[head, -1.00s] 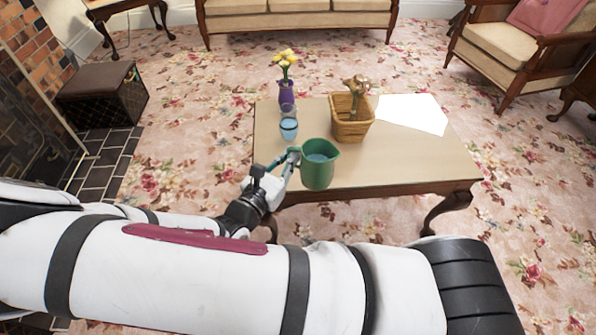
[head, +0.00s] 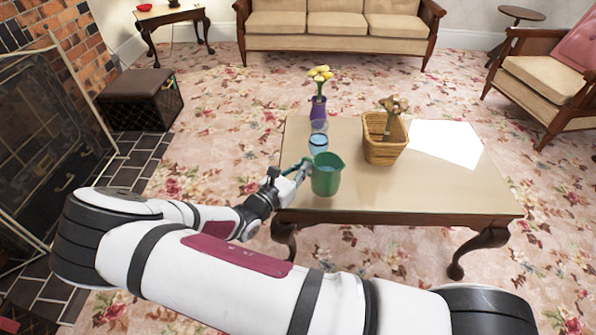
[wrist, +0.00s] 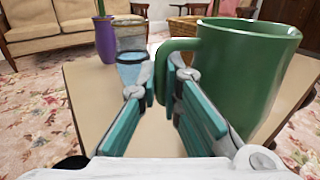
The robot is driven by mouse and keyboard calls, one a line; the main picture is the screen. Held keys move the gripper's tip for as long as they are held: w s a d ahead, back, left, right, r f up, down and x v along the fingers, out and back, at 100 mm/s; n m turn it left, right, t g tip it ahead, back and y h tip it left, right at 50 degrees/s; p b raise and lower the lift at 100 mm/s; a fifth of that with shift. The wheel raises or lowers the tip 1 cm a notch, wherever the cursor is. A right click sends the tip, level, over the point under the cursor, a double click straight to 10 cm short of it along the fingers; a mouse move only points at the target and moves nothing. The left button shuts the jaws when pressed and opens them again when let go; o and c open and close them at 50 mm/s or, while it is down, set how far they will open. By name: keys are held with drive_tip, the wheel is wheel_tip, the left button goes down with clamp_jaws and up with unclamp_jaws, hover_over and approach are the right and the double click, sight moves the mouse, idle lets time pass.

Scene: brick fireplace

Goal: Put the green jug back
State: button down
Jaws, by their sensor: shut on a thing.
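My gripper (head: 298,170) reaches in from the left and is shut on the jug's handle. In the wrist view its teal fingers (wrist: 160,88) sit on either side of the handle. I cannot tell whether the jug's base touches the table.
A purple vase (head: 318,108) with yellow flowers is at the back left. A wicker basket (head: 384,140) stands right of them. The table's right front is bare.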

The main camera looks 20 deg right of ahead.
drive_tip(key=shift+w+a+f+b, duration=0.1)
drive_tip(key=shift+w+b, duration=0.1)
drive_tip(key=shift+w, duration=0.6)
drive_tip(key=shift+w+a+b, duration=0.1)
drive_tip(key=shift+w+b, duration=0.05)
drive_tip(key=shift+w, duration=0.6)
drive_tip(key=shift+w+f+b, duration=0.2)
drive_tip(key=shift+f+b, duration=0.35)
drive_tip(key=shift+f, duration=0.35)
drive_tip(key=shift+w+f+b, duration=0.15)
drive_tip(key=shift+f+b, duration=0.35)
drive_tip(key=shift+f, duration=0.35)
drive_tip(key=shift+f, duration=0.1)
drive_tip(key=c, duration=1.8)
unclamp_jaws()
drive_tip(key=shift+f, duration=0.1)
drive_tip(key=shift+o, duration=0.2)
drive_tip(key=shift+s+a+r, duration=0.15)
drive_tip(key=shift+a+r, duration=0.05)
drive_tip(key=shift+a, duration=0.1)
drive_tip(key=p+v, duration=0.2)
drive_tip(key=v, duration=0.9)
drive_tip(key=shift+s+a+p, duration=0.15)
drive_tip(key=shift+s+p, duration=0.05)
drive_tip(key=shift+p, duration=0.15)
